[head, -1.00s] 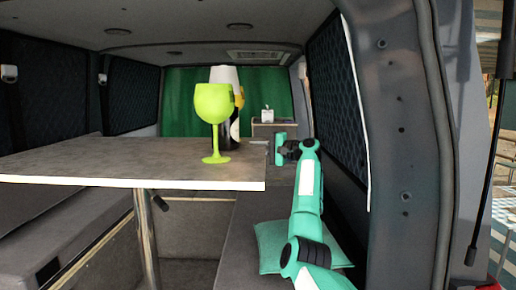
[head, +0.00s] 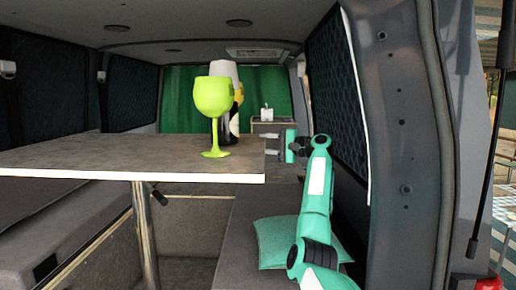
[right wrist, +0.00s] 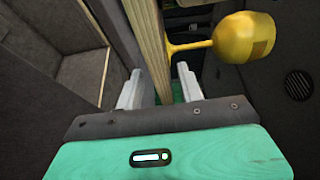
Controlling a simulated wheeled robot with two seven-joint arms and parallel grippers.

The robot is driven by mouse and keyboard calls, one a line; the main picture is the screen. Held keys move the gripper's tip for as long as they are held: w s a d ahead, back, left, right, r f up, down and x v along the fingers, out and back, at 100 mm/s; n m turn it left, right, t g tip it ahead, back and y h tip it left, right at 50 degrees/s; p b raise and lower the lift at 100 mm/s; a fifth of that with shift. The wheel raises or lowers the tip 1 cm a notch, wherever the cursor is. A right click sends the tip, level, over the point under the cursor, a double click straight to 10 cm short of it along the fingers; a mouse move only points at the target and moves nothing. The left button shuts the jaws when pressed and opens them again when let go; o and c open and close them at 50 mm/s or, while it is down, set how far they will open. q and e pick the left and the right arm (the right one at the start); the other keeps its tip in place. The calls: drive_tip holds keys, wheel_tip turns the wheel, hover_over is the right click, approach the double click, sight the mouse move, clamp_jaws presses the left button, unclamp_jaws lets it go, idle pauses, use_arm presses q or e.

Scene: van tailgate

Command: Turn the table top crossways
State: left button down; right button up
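The table top (head: 90,155) is a grey-brown slab with a pale front edge, on a metal leg (head: 146,235). A lime-green goblet (head: 213,97) stands upright on it, with a dark bottle and a pale cup-like shape partly hidden behind. My right gripper (head: 291,146) is just right of the table top's right side. In the right wrist view its fingers (right wrist: 160,90) are apart, with the table top's wooden edge (right wrist: 148,40) between them and gaps visible beside it. The goblet looks yellow there (right wrist: 245,38). My left gripper is not in view.
A grey bench (head: 240,230) with a teal cushion (head: 278,243) lies below my right arm. Another grey bench (head: 60,225) is at the left. The van's door pillar (head: 402,150) stands close on the right. A green curtain (head: 185,100) hangs at the back.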

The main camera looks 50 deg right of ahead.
drive_tip(key=b+v, duration=0.3)
drive_tip(key=v, duration=0.6)
drive_tip(key=shift+s, duration=0.3)
drive_tip(key=shift+f, duration=0.1)
